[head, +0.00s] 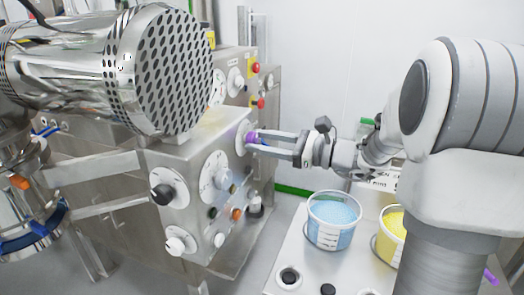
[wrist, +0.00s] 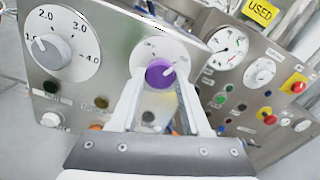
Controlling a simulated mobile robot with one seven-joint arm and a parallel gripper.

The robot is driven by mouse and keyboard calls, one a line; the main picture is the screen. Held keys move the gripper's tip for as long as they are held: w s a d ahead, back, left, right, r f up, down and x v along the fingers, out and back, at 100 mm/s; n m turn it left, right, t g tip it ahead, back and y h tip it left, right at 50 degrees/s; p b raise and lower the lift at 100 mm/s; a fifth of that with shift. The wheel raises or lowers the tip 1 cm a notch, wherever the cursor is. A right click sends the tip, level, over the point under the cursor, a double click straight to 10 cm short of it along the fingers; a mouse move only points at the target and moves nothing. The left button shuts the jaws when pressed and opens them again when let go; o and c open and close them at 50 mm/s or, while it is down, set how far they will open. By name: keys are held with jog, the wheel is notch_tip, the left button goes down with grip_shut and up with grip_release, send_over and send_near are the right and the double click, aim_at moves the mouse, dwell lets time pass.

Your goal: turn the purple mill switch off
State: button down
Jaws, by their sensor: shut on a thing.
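A purple switch (wrist: 159,73) sits on a round white dial (wrist: 150,50) on the near steel cabinet, between my fingertips in the wrist view. Its pale pointer mark leans to the upper right; the dial's small lettering is too blurred to read. My gripper (head: 254,141) is shut on this switch in the head view, reaching in from the right, and its fingers partly cover the knob (head: 249,136).
A grey dial knob (wrist: 57,48) is left of the switch. The head view shows a black knob (head: 163,194), a perforated steel drum (head: 160,70) above the cabinet, and a blue-filled bucket (head: 331,235) and yellow-filled bucket (head: 393,250) below my arm. Red buttons (wrist: 298,87) are on the farther panel.

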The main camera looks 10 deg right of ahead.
jog(key=n+b, duration=0.4)
jog(key=b, duration=0.1)
jog(key=n+b, duration=0.4)
jog(key=b, duration=0.1)
jog(key=n+b, duration=0.4)
jog(key=b, duration=0.1)
jog(key=shift+f+b, duration=0.25)
jog(key=shift+b, duration=0.15)
jog(key=shift+r+n+b, duration=0.2)
jog(key=shift+n+b, duration=1)
jog(key=shift+n, duration=0.1)
jog(key=shift+r, duration=0.1)
jog(key=shift+c, duration=1.8)
grip_release()
jog(key=shift+d, duration=0.1)
jog(key=p+v, duration=0.2)
jog(key=v, duration=1.5)
